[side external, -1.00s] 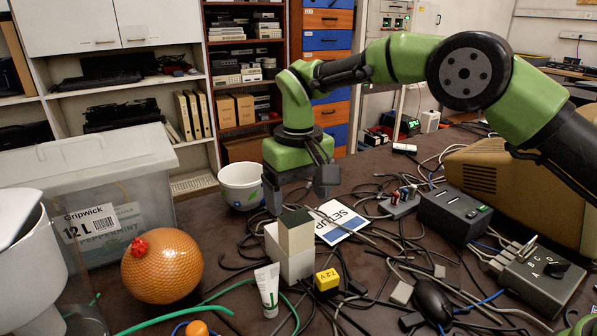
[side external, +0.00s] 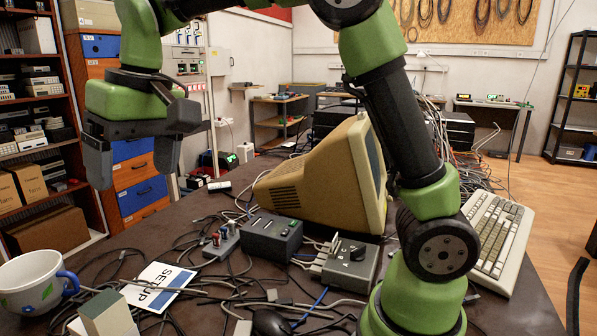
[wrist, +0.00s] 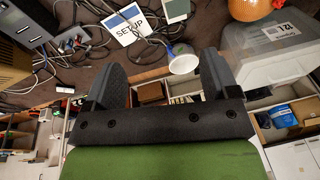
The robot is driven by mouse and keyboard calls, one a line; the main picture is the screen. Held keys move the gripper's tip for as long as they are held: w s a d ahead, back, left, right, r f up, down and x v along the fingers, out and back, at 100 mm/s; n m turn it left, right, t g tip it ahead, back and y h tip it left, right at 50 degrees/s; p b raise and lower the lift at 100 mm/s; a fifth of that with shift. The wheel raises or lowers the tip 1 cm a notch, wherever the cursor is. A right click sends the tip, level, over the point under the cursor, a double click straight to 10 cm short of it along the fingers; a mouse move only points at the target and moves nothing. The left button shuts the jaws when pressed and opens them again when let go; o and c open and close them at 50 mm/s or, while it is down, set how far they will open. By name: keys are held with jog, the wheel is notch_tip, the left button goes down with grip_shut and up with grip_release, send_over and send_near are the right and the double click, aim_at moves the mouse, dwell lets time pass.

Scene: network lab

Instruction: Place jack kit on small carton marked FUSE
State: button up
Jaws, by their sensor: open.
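A grey-green block (side external: 105,313) shows at the bottom left of the side view, cut by the frame edge. A pale box with a grey-green top also shows at the top of the wrist view (wrist: 177,9). I can read neither FUSE nor a jack kit label, so I cannot tell which is which. My gripper (side external: 133,160) is open and empty, raised high above the table and well away from the block. Its two fingers stand wide apart in the wrist view (wrist: 163,66).
A white cup (side external: 32,283) with a blue handle stands at left. A SETUP card (side external: 160,286) lies among tangled cables. A grey switch box (side external: 272,237), another with a knob (side external: 345,268) and a beige monitor (side external: 310,185) stand further right. A clear bin (wrist: 270,45) shows in the wrist view.

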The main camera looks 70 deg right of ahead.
jog(key=s+d+m+t, duration=0.1)
jog(key=s+d+t, duration=0.1)
jog(key=s, duration=0.7)
jog(key=s+d+m+t, duration=0.2)
jog(key=s+d+t, duration=0.1)
jog(key=s, duration=0.7)
jog(key=shift+s+d+f+y, duration=0.2)
jog(key=shift+d+y, duration=0.2)
